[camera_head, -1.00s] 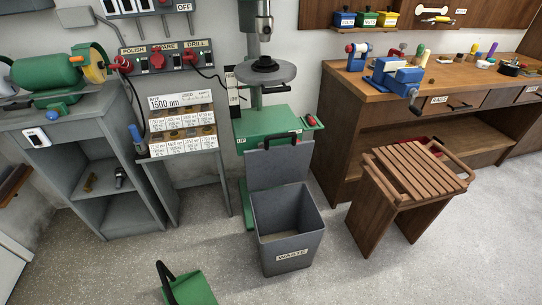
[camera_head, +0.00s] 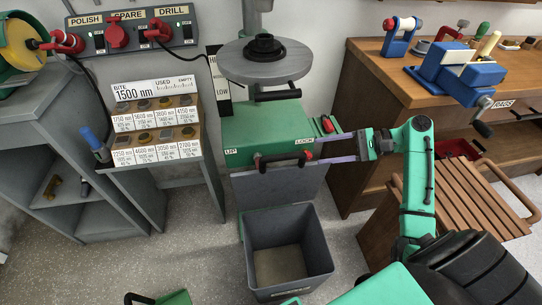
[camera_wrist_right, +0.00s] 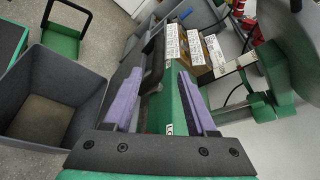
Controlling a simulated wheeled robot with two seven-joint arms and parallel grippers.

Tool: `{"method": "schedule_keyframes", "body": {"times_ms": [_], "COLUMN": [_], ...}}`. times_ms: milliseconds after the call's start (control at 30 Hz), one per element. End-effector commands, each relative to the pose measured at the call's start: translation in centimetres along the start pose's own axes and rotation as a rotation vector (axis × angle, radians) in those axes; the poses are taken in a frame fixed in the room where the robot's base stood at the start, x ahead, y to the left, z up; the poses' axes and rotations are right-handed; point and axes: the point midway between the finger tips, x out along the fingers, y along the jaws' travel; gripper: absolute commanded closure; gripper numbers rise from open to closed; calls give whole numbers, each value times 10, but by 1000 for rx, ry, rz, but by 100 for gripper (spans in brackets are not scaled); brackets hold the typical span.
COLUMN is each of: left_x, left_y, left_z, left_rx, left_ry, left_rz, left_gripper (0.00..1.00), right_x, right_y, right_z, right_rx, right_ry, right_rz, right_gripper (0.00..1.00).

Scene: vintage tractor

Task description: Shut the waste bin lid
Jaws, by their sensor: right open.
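The grey waste bin (camera_head: 317,250) stands on the floor with its mouth uncovered. Its lid (camera_head: 275,188) stands upright at the back of the mouth, with a black handle (camera_head: 285,158) along its upper edge. My right gripper (camera_head: 306,149) reaches in from the right at the handle's height. In the right wrist view its purple fingers (camera_wrist_right: 160,72) are apart, with the black handle (camera_wrist_right: 153,58) showing between or just beyond the tips. I cannot tell whether they touch it. The bin also shows at left in the wrist view (camera_wrist_right: 85,100). My left gripper is out of view.
The drill press's green base (camera_head: 265,130) stands close behind the lid, its round table (camera_head: 240,68) above. A rack of bits (camera_head: 160,125) is at left. A green item with a black handle (camera_head: 178,298) lies in front.

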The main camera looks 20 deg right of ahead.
Motion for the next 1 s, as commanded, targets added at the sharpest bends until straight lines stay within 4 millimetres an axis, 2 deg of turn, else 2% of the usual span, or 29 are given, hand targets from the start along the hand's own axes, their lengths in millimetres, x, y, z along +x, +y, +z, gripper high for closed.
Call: {"method": "schedule_keyframes", "body": {"times_ms": [100,200,400,500,600,833,967,1000], "left_x": [-2,-2,-2,-3,-3,-3,-3,-3], "left_y": [11,24,25,21,20,18,17,17], "left_z": [16,22,13,5,2,4,5,6], "left_rx": [-2,-3,1,2,2,0,-1,-2], "left_ry": [-25,-35,-22,-9,-4,-6,-8,-9], "left_rz": [15,33,34,29,28,25,24,24], "left_gripper": [38,38,38,38,38,38,38,38], "right_x": [29,57,107,121,128,129,129,129], "right_y": [0,0,0,0,0,0,0,0], "right_z": [1,1,0,0,-1,-1,-1,-1], "right_rx": [0,0,1,0,-1,-1,0,0], "right_ry": [-3,-3,-1,1,3,4,4,4], "right_rz": [-1,-1,-1,-1,-1,-1,-1,0], "right_gripper": [43,43,43,43,43,43,93,100]}}
